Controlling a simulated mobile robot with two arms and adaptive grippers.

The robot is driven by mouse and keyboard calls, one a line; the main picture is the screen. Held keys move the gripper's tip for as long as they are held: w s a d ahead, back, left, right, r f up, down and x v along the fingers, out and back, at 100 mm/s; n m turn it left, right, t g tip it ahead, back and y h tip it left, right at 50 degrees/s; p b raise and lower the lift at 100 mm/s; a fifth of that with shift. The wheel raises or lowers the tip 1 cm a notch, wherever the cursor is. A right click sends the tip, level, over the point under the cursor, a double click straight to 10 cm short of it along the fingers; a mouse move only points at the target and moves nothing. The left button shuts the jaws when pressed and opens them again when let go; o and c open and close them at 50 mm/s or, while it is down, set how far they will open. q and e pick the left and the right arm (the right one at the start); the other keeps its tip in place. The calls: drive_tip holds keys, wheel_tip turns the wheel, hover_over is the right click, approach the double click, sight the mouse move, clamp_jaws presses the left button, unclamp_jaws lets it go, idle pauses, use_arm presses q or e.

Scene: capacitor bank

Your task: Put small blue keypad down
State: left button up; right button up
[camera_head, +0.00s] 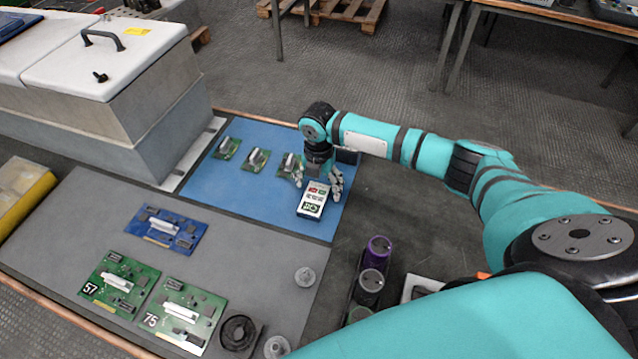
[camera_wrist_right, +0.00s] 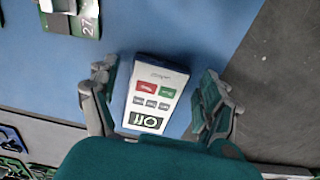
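The small keypad (camera_head: 313,200) has a white face with red, green and grey buttons and a green "Off" panel. It appears to lie face up on the blue mat (camera_head: 225,191), near the mat's right edge. It also shows in the right wrist view (camera_wrist_right: 152,96). My right gripper (camera_head: 318,180) is low over the mat at the keypad's far end. In the right wrist view its fingers (camera_wrist_right: 157,93) stand on both sides of the keypad, with a gap visible at the right finger. My left gripper is not in view.
Several small green boards (camera_head: 254,159) lie along the mat's far side. A blue board (camera_head: 162,228) and larger green boards (camera_head: 119,282) lie on the grey mat. Dark cylinders (camera_head: 378,249) stand to the right. A white-lidded box (camera_head: 105,58) stands at left.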

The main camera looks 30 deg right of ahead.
sight(319, 187)
drive_tip(key=shift+r, duration=0.1)
wheel_tip(319, 187, up, 12)
idle(0.5)
drive_tip(key=shift+r, duration=0.1)
idle(1.4)
